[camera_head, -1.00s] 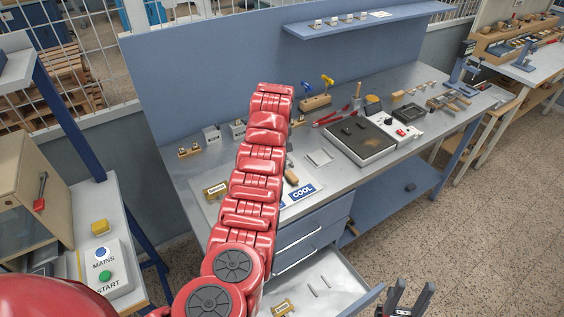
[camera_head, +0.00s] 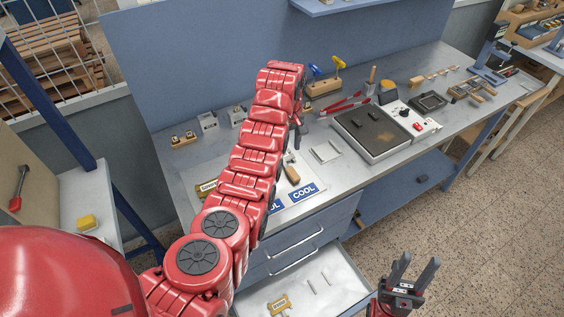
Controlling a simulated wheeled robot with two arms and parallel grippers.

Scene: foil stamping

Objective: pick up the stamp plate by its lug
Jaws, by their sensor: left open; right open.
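Two small brass plates with pale labelled faces are in the head view. One plate (camera_head: 206,187) lies on the bench mat, partly covered by my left arm. The other plate (camera_head: 279,305) lies in the open drawer and has a small lug at its lower end. I cannot tell which is the stamp plate. My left gripper (camera_head: 298,121) is mostly hidden behind my red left arm, above the bench; it is open. My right gripper (camera_head: 402,270) is open and empty, fingers upward, to the right of the drawer and apart from both plates.
The open drawer (camera_head: 346,298) also holds small thin pieces. On the bench are COOL cards (camera_head: 303,192), a wooden-handled tool (camera_head: 291,173), a hot plate (camera_head: 371,132), red-handled pliers (camera_head: 345,104) and a dark tray (camera_head: 428,102). A yellow block (camera_head: 87,222) sits at left.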

